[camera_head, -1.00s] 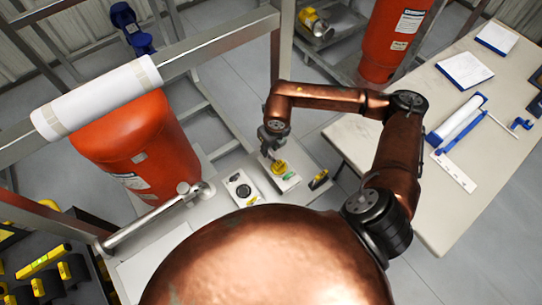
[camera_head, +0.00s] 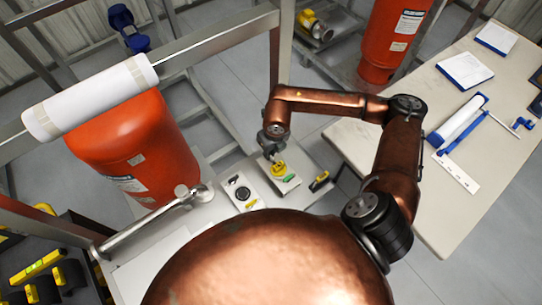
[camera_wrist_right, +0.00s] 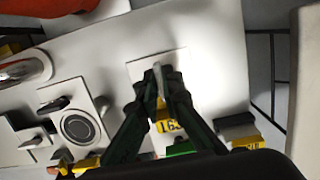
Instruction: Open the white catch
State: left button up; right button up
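A small pale catch (camera_wrist_right: 157,74) stands on a light square plate (camera_wrist_right: 142,70) on the white panel in the right wrist view. My right gripper (camera_wrist_right: 160,80) has its dark fingers drawn together around this pale piece, hiding its sides. A yellow tag (camera_wrist_right: 168,127) with dark figures shows between the fingers. In the head view my right gripper (camera_head: 272,153) reaches down to the same plate (camera_head: 288,184), beside the yellow tag (camera_head: 279,169). My left gripper is not in view.
On the panel, a plate with a dark round fitting (camera_head: 242,192) lies left of the gripper, and a black-and-yellow piece (camera_head: 320,181) lies right. A metal lever (camera_head: 150,220), red cylinder (camera_head: 135,150) and frame rail stand left. A table (camera_head: 450,215) stands right.

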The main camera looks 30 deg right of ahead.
grip_shut()
jog(key=m, duration=0.3)
jog(key=shift+h, duration=0.3)
jog(key=shift+m, duration=1.9)
jog(key=shift+h, duration=0.3)
jog(key=m, duration=0.3)
jog(key=shift+g+p, duration=0.3)
jog(key=shift+g, duration=0.1)
